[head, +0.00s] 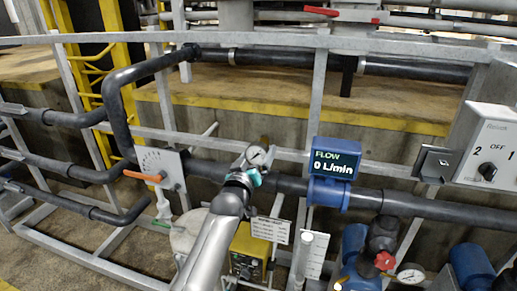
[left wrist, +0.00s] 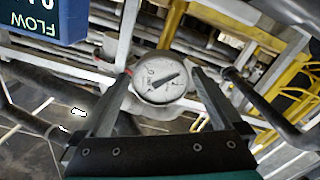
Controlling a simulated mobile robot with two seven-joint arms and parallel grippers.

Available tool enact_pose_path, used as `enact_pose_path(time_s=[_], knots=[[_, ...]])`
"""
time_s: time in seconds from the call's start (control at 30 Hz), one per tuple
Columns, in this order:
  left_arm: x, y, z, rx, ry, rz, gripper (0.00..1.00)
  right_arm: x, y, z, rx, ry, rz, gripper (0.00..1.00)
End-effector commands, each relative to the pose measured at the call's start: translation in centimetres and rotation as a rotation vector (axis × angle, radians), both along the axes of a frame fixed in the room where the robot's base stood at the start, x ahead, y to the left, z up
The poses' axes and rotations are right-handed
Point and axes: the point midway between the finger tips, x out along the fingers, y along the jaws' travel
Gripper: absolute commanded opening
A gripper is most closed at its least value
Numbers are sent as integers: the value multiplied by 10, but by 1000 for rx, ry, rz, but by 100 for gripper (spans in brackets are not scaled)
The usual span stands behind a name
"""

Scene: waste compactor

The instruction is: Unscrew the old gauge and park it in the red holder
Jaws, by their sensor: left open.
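The gauge (head: 256,155), round with a white dial and dark needle, stands on the pipework in the middle of the head view. My left gripper (head: 248,174), with teal parts, is right at it, on the near side. In the left wrist view the gauge (left wrist: 160,86) faces the camera between the two fingers of my left gripper (left wrist: 161,76). The fingers are open, one on each side of the dial; I cannot tell whether either touches it. The gauge's stem is hidden. I cannot make out a red holder. My right gripper is not in view.
A blue flow meter (head: 334,160) reading 0 L/min sits on the dark pipe just right of the gauge. An orange-handled valve (head: 146,177) is to the left. A second gauge (head: 410,276) and a red knob (head: 385,261) are at lower right. Grey rails run behind.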

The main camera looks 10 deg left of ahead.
Motion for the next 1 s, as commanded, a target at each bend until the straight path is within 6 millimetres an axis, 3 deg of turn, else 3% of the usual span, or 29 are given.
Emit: enact_pose_path(time_s=[0.3, 0.47, 0.7, 0.97, 1.0], knots=[[0, 1, 0, 408, -13, -1, 100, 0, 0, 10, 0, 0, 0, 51], [0, 0, 0, 541, -19, 0, 100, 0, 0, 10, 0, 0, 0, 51], [0, 0, 0, 896, -32, 0, 100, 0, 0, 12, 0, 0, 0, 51], [0, 0, 0, 949, -33, 0, 100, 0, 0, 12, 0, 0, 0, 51], [0, 0, 0, 948, -33, 0, 97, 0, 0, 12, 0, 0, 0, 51]])
